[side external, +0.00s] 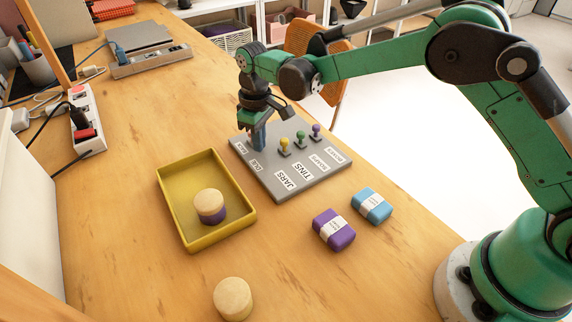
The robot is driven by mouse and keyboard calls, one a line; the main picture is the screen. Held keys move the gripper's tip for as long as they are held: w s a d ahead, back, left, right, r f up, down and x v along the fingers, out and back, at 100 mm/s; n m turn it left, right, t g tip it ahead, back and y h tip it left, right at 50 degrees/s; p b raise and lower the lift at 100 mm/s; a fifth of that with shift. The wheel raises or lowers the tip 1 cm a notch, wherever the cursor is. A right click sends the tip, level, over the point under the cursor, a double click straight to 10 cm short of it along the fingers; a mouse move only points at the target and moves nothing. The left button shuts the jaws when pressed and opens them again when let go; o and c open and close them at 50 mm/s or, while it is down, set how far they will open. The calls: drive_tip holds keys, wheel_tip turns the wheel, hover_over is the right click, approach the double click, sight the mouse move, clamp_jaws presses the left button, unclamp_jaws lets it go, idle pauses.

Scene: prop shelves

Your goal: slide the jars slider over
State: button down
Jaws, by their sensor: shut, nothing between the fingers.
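A grey panel (262,177) lies on the wooden table with white labels, among them JARS (287,180) and TINS (304,170). Three knobs stand on it in a row: yellow (284,143), green (301,136) and purple (316,129). I cannot tell which one belongs to the jars label. My gripper (257,145) points down over the far-left part of the panel, left of the yellow knob, and is shut. A blue part shows at its fingers; I cannot tell whether it is finger or knob. The gripper hides the panel behind it.
A yellow tray (166,201) left of the panel holds a round purple jar with a wooden lid (209,203). A similar lid-topped jar (233,297) stands in front. Purple (333,229) and blue (372,206) tins lie right of the tray. A power strip (88,118) is at left.

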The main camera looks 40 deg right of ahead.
wheel_tip(320, 180, up, 7)
idle(0.7)
drive_tip(key=s+d+r+m+t, duration=0.3)
drive_tip(key=s+d+r, duration=0.3)
drive_tip(key=s+r, duration=0.1)
drive_tip(key=s+d+f+m+t, duration=0.2)
drive_tip(key=s+d+m+t, duration=0.1)
drive_tip(key=s, duration=0.7)
drive_tip(key=shift+s+d+f+t, duration=0.2)
drive_tip(key=shift+d+t, duration=0.4)
drive_tip(key=shift+d, duration=0.15)
